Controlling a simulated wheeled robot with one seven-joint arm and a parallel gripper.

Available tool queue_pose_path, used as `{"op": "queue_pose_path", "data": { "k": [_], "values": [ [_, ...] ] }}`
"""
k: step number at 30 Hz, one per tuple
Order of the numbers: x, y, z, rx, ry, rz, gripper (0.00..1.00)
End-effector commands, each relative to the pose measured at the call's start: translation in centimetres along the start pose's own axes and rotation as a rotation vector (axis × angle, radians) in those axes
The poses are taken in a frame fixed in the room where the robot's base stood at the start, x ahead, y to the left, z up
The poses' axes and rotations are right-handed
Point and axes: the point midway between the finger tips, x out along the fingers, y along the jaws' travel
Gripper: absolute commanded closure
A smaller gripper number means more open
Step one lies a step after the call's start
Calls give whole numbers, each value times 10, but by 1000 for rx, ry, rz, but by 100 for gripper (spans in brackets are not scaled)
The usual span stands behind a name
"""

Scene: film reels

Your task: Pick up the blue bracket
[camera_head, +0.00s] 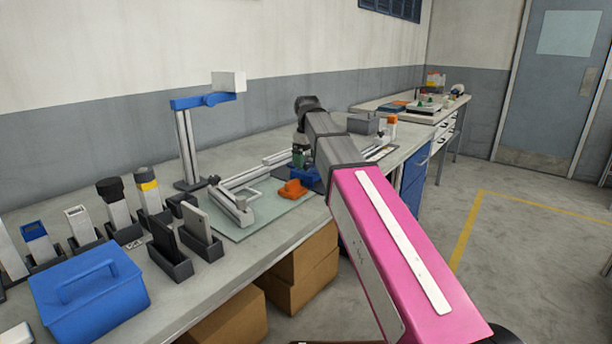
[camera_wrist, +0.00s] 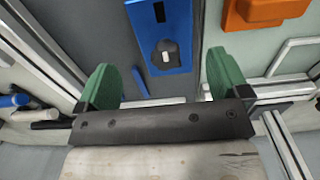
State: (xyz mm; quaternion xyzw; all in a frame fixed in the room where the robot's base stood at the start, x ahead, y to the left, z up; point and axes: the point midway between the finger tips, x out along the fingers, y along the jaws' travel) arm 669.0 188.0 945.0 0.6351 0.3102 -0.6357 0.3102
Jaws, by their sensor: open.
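The blue bracket (camera_wrist: 174,22) lies on a dark grey surface in the wrist view, a flat blue piece with a dark round part near its lower end. Its top runs out of the picture. My gripper (camera_wrist: 161,78) is open, its two green fingers apart on the left and right of the bracket's lower end, with nothing seen between them touching it. In the head view the bracket (camera_head: 303,175) shows as a small blue patch just below my gripper (camera_head: 299,158), partly hidden by my arm. I cannot tell the height gap between them.
An orange part (camera_head: 292,189) lies close by and also shows in the wrist view (camera_wrist: 265,10). Light metal rails (camera_head: 240,182) and a grey-white clamp-like frame (camera_head: 232,205) stand nearby on the mat. A stand with a blue arm (camera_head: 190,145) rises behind. A blue toolbox (camera_head: 90,300) sits front left.

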Motion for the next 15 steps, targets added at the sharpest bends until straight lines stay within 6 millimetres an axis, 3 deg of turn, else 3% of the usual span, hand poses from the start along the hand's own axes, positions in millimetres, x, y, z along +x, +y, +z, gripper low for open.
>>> {"op": "queue_pose_path", "data": {
  "k": [5, 15],
  "values": [
    [10, -2, 1, 0, 1, 0, 6],
    [51, -7, 5, 0, -1, -1, 6]
  ]
}}
